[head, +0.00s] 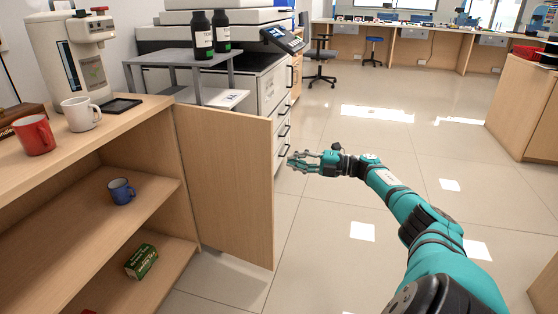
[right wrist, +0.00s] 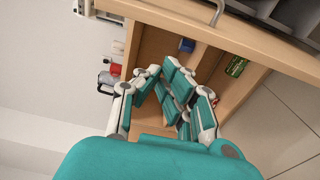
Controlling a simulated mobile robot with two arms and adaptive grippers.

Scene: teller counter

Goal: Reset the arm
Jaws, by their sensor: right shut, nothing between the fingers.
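My right arm (head: 407,205) in teal reaches in from the lower right of the head view. My right gripper (head: 300,161) is over the floor, just right of the open cabinet door (head: 226,185), pointing left. It is shut with nothing between its fingers. In the right wrist view the gripper (right wrist: 172,80) shows in front of the open cabinet. My left gripper is not in view.
A cabinet (head: 140,192) at left holds a blue mug (head: 121,191) and a green box (head: 141,261). A red mug (head: 34,134) and white mug (head: 80,114) stand on top. A printer (head: 262,85) is behind. The tiled floor at centre is clear.

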